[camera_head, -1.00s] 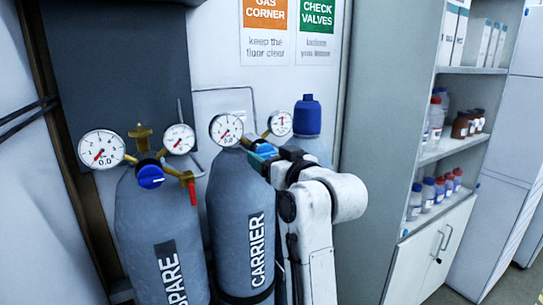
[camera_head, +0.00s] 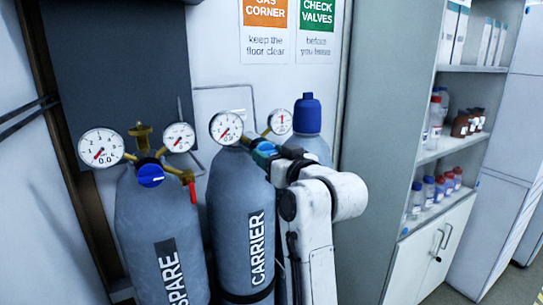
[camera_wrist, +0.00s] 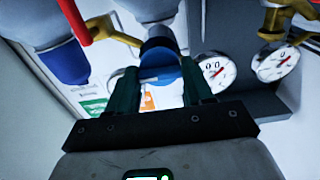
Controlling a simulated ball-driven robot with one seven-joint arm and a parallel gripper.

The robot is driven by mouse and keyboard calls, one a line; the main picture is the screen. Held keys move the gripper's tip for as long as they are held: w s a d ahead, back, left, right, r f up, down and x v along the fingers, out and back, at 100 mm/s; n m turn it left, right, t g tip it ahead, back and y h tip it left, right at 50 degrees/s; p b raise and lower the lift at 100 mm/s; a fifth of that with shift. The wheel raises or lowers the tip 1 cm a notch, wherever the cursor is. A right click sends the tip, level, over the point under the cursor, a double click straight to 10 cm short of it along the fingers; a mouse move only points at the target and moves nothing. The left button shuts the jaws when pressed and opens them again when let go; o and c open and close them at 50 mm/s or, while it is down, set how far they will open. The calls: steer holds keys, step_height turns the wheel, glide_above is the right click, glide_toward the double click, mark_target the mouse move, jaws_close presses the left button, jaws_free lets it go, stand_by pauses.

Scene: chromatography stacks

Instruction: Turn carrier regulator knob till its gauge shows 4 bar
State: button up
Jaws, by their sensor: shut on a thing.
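The carrier cylinder (camera_head: 240,210) is grey-blue, upright and labelled CARRIER. Its blue regulator knob (camera_head: 264,149) sits at the top, and my gripper (camera_head: 277,152) is shut on it from the right. The wrist view shows the knob (camera_wrist: 163,72) between my two dark green fingers (camera_wrist: 162,88). Two white gauges stand above the cylinder, a left one (camera_head: 226,127) and a right one (camera_head: 279,121). The left needle slants to the lower left; the right needle looks near vertical. Their scales are too small to read surely. My arm hides part of the regulator's right side.
The spare cylinder (camera_head: 160,225) stands to the left, with a blue knob (camera_head: 151,176), red lever (camera_head: 192,191) and two gauges. A blue-capped cylinder (camera_head: 307,115) is behind my gripper. A cabinet (camera_head: 385,150) with bottle shelves closes the right side.

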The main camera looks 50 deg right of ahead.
steer(key=m+p, duration=0.1)
steer(key=m, duration=1.1)
steer(key=shift+p, duration=0.35)
steer(key=m, duration=0.5)
steer(key=shift+f, duration=0.1)
steer(key=m, duration=0.6)
steer(key=shift+f+m+b, duration=0.1)
steer(key=shift+m+b, duration=0.2)
steer(key=shift+b, duration=0.1)
steer(key=shift+d, duration=0.1)
steer(key=o, duration=1)
steer(key=shift+o, duration=0.2)
